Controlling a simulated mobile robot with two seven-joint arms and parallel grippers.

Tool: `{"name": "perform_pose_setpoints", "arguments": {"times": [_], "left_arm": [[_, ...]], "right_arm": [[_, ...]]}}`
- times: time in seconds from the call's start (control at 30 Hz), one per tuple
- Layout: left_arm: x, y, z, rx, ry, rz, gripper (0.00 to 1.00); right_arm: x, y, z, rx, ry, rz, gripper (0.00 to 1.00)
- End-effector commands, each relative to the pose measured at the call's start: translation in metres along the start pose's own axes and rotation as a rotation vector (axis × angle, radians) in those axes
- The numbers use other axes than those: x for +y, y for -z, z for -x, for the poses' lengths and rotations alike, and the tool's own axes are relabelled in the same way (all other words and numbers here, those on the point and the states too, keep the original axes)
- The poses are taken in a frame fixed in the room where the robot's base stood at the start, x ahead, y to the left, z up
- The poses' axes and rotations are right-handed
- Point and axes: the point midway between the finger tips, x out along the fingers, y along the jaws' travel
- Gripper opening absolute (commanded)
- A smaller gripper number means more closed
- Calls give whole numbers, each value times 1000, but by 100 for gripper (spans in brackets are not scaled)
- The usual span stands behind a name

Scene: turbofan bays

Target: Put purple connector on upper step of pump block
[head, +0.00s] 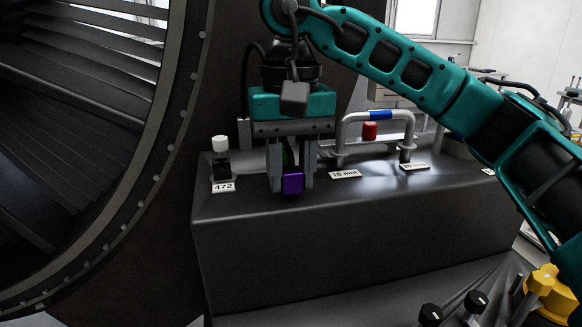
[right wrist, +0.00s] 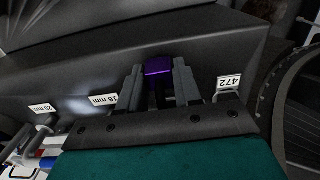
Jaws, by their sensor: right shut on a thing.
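The purple connector (head: 292,183) is between the fingers of my right gripper (head: 291,178), which is shut on it. The connector also shows in the right wrist view (right wrist: 158,67), between the fingertips. I cannot tell whether its underside touches the step. The fingers hide its sides. My left gripper is not in view.
A black fitting with a white cap (head: 220,150) stands left of my gripper by the 472 label (head: 223,187). A grey pipe loop (head: 375,128) with a red part (head: 370,131) is to the right. The large fan ring (head: 185,110) is close on the left. A yellow knob (head: 548,290) is at lower right.

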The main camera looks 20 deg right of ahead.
Motion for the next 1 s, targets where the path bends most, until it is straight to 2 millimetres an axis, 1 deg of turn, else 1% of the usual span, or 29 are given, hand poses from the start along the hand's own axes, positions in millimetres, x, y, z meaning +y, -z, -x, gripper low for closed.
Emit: {"name": "perform_pose_setpoints", "arguments": {"times": [0.2, 0.23, 0.5, 0.77, 0.87, 1.0], "left_arm": [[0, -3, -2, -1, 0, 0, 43], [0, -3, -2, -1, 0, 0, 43], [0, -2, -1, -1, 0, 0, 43], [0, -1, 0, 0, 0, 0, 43], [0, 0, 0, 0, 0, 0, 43], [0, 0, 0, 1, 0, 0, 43]], "right_arm": [[0, 0, -4, -1, 0, 1, 4], [0, 0, -4, 0, 0, 1, 34], [0, 0, -3, -1, 0, 1, 59], [0, 0, -1, 0, 0, 1, 59], [0, 0, 5, 2, 0, 1, 59], [0, 0, 21, 4, 0, 0, 59]]}}
